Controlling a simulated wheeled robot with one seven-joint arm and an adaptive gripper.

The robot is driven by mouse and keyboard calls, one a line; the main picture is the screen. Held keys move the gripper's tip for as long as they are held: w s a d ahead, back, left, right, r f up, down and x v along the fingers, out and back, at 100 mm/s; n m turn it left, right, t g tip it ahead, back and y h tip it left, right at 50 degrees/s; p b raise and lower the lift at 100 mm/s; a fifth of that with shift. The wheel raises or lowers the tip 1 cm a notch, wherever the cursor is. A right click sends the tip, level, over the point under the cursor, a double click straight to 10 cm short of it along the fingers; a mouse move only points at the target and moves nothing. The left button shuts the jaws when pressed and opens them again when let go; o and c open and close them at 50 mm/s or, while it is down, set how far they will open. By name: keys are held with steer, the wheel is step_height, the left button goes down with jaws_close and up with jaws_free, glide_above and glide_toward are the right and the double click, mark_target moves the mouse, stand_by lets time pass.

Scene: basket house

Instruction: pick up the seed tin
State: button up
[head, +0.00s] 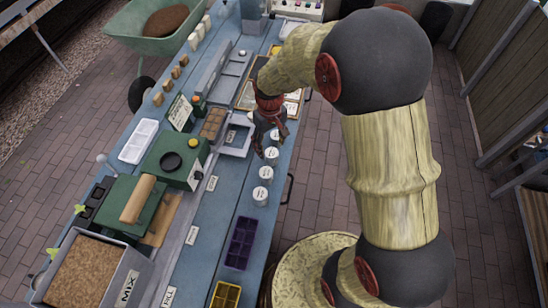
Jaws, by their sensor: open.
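Several small white round tins stand in a row along the right edge of the blue bench (205,240). One tin (260,195) is nearest, another tin (266,174) is behind it, and a third tin (271,156) is close below my gripper. Their lids carry small dark marks too small to read, so I cannot tell which is the seed tin. My gripper (271,146) is open and points down over the far part of this row. Its fingers partly hide a further tin, and I cannot tell whether they touch anything.
A green machine with a wooden roller (137,200) stands left of the row. A soil bin marked MIX (133,285), a purple cell tray (240,243) and a yellow tray (225,295) are nearer. A green wheelbarrow (150,44) stands far left.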

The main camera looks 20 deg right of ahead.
mark_target(272, 152)
steer(key=f, duration=0.2)
steer(key=f+b, duration=0.1)
steer(key=f, duration=0.2)
steer(key=f+b, duration=0.1)
steer(key=f, duration=0.1)
steer(key=shift+w+d+f, duration=0.1)
steer(key=shift+d+f, duration=0.05)
steer(key=shift+d, duration=0.1)
steer(key=shift+c, duration=0.3)
steer(key=c, duration=1.1)
steer(key=shift+c, duration=0.6)
